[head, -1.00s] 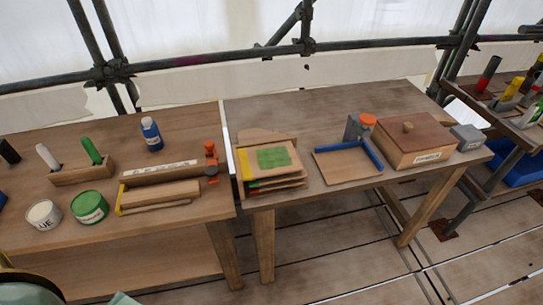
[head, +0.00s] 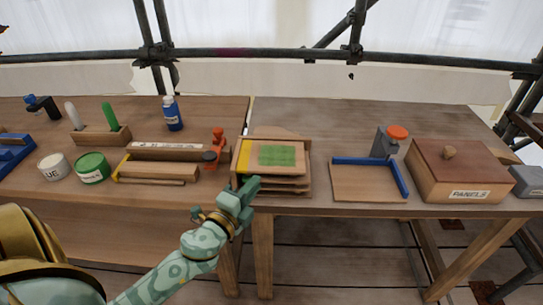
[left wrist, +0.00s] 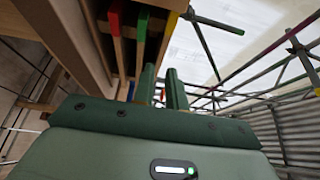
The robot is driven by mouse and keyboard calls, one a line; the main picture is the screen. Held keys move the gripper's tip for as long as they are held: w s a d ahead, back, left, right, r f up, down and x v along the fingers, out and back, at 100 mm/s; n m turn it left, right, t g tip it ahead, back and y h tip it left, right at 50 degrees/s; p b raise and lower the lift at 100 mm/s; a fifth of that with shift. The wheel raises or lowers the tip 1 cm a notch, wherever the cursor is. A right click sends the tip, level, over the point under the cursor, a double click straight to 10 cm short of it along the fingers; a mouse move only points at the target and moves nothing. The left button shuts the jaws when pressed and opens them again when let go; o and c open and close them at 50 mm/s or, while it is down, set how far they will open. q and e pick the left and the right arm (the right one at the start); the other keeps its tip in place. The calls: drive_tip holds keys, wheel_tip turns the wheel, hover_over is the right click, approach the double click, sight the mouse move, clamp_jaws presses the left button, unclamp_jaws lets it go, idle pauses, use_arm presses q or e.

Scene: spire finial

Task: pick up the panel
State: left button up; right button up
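The top panel (head: 290,148) is a thin wooden board with a yellow strip on its left and a green square on it. My left gripper (head: 246,186) is at the stack's front left corner. In the left wrist view its two fingers (left wrist: 162,88) stand apart, pointing at the panel edges, with the yellow edge (left wrist: 171,22) roughly in line with the gap. I cannot tell whether the fingers reach around the panel. My right gripper is not in view.
A box labelled PANELS (head: 462,180) and a blue-edged board (head: 365,182) stand to the right. An orange clamp (head: 217,140) and wooden blocks (head: 160,170) are close on the left. The table behind the stack is clear.

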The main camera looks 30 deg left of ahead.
sight(269, 165)
use_arm(q)
drive_tip(key=w, duration=0.3)
drive_tip(key=shift+w+a, duration=0.2)
drive_tip(key=shift+w, duration=0.1)
drive_tip(key=w, duration=0.5)
drive_tip(key=shift+w+a, duration=0.1)
drive_tip(key=shift+a, duration=0.3)
clamp_jaws()
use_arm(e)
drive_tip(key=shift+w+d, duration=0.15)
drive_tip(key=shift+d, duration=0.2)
